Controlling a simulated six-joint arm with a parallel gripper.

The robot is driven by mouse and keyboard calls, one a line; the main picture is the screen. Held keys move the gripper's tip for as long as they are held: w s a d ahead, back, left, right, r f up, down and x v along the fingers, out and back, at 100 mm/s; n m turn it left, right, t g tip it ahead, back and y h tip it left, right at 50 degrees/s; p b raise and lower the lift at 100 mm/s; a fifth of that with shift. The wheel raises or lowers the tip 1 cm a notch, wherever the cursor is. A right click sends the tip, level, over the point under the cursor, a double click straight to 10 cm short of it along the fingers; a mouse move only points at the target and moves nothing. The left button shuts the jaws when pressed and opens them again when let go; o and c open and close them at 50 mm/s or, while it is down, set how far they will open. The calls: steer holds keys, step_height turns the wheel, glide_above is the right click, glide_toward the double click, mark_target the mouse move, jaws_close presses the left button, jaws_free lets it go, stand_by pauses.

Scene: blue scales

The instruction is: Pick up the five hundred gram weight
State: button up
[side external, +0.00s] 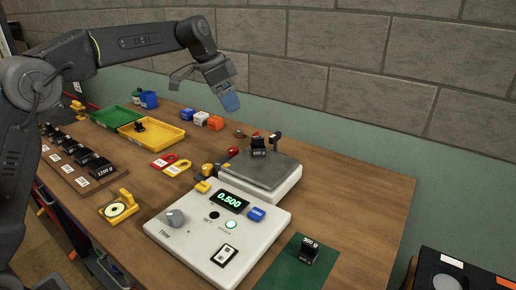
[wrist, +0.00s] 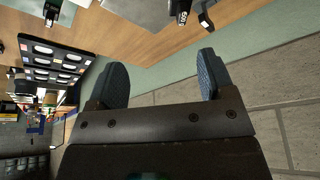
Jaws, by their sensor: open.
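The scale's display (side external: 230,201) reads 0.500. My gripper (side external: 230,102) is raised behind and left of the pan, apart from the weight and empty. In the wrist view my gripper (wrist: 163,80) shows its two blue pads wide apart, with only wall and table edge beyond them.
A black weight marked 300 g (side external: 308,250) stands on a green mat (side external: 290,272). Several black weights (side external: 98,166) line a rack at left. A yellow tray (side external: 160,137) holds another black weight (side external: 139,127); a green tray (side external: 116,117) is beside it. A block wall (side external: 345,75) rises behind the table.

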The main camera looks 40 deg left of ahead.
steer(key=m, duration=0.2)
glide_toward(255, 137)
steer(key=shift+h, duration=0.3)
steer(key=x, duration=1.2)
steer(key=shift+a+f, duration=0.15)
steer(key=shift+f, duration=0.25)
steer(key=c, duration=1.2)
steer(key=shift+r, duration=0.15)
jaws_close()
